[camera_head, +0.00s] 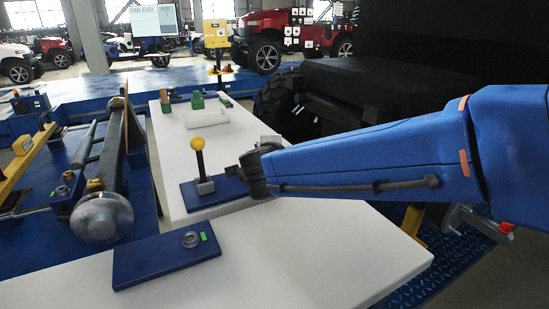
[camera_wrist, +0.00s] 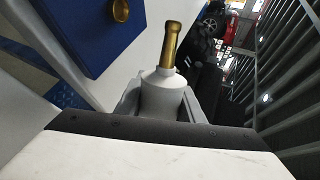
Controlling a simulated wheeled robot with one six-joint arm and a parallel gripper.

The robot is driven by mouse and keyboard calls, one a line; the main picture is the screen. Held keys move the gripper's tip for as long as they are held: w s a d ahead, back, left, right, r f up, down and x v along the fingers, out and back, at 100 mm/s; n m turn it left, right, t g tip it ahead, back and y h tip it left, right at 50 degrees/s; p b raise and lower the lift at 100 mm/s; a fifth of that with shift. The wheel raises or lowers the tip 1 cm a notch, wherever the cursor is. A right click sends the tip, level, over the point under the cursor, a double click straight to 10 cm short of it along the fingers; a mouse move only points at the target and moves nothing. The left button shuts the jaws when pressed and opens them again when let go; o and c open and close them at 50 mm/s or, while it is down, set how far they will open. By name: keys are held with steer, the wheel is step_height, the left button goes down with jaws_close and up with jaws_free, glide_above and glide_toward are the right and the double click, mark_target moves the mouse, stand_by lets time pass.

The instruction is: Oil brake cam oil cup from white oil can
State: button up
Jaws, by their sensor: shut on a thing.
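A white oil can (camera_wrist: 163,95) with a brass spout stands between the two grey fingers of my gripper (camera_wrist: 162,104) in the wrist view. My gripper is shut on its body, and the spout points away from the wrist. The lower part of the can is hidden by the gripper body. In the head view my blue arm reaches left over the white table, and I cannot make out the fingers or the can there. A small brass cup-like part (camera_wrist: 120,10) shows at a blue plate in the wrist view; I cannot tell whether it is the brake cam oil cup.
A yellow-knobbed lever (camera_head: 198,155) stands on a blue plate beside my arm's end. A blue plate (camera_head: 150,262) with a metal ring (camera_head: 191,239) lies on the front of the white table (camera_head: 300,255). A roller shaft (camera_head: 110,160) is at left. The table's front right is clear.

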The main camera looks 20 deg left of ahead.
steer(key=shift+r, duration=0.1)
steer(key=shift+r+n+h, duration=0.3)
steer(key=shift+r+n, duration=0.05)
steer(key=shift+n, duration=0.05)
stand_by(0.4)
